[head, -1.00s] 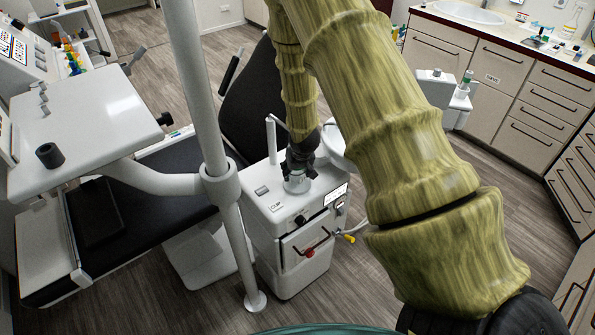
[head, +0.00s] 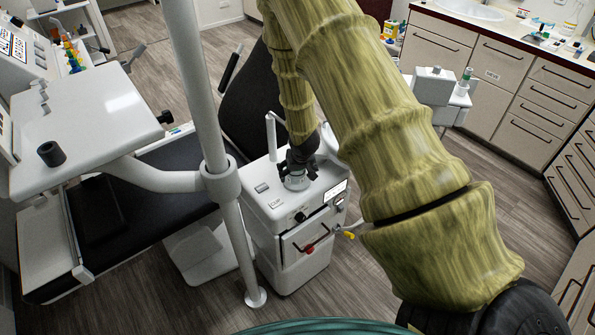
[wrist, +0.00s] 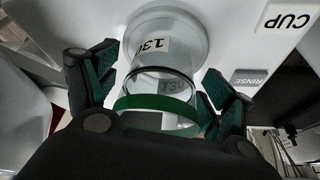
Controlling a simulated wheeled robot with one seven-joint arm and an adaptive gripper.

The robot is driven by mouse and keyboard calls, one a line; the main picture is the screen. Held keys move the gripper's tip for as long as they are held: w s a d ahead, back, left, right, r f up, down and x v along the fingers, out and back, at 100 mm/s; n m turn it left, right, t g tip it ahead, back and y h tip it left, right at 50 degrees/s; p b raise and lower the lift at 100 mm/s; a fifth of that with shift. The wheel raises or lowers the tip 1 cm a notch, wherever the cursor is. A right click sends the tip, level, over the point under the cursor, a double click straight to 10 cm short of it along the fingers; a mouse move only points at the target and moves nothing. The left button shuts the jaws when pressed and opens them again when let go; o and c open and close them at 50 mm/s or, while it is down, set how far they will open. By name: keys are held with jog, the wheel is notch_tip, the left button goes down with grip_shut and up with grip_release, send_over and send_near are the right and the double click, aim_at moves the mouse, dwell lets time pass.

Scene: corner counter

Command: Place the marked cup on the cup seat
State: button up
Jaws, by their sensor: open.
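The marked cup (wrist: 163,60) is clear, with a "130" label and a green band. In the wrist view it stands upright on a round white cup seat (wrist: 201,28), beside a "CUP" label. My gripper (wrist: 163,84) is open, with one dark green-padded finger on each side of the cup. A gap shows at the fingertips; contact lower down is hard to tell. In the head view my gripper (head: 300,163) is just above the cup (head: 296,182) on top of the white unit (head: 262,205); its fingers hide part of the cup.
A "RINSE" label (wrist: 249,78) is near the seat. A thin upright white spout (head: 271,138) stands left of the cup. A white pole (head: 208,120) and tray (head: 85,110) are to the left, with the dark chair (head: 250,110) behind.

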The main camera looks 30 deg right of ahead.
jog(key=shift+r, duration=0.1)
jog(key=shift+b+v, duration=1.8)
jog(key=shift+v, duration=4)
jog(key=s+a+f+n+g+y, duration=0.1)
jog(key=s+a+f, duration=0.45)
jog(key=f, duration=0.25)
jog(key=s+a+f+g, duration=0.1)
jog(key=s+a+f, duration=0.4)
jog(key=s+f, duration=0.3)
jog(key=s+a+f, duration=0.2)
jog(key=s+f, duration=0.1)
jog(key=s, duration=0.4)
jog(key=s+a+f+n+g, duration=0.1)
jog(key=s+a+f, duration=0.2)
jog(key=s, duration=0.4)
jog(key=s+a+f+n+g, duration=0.1)
jog(key=s+a+f, duration=0.2)
jog(key=s+f, duration=0.2)
jog(key=s, duration=0.3)
jog(key=shift+f, duration=0.2)
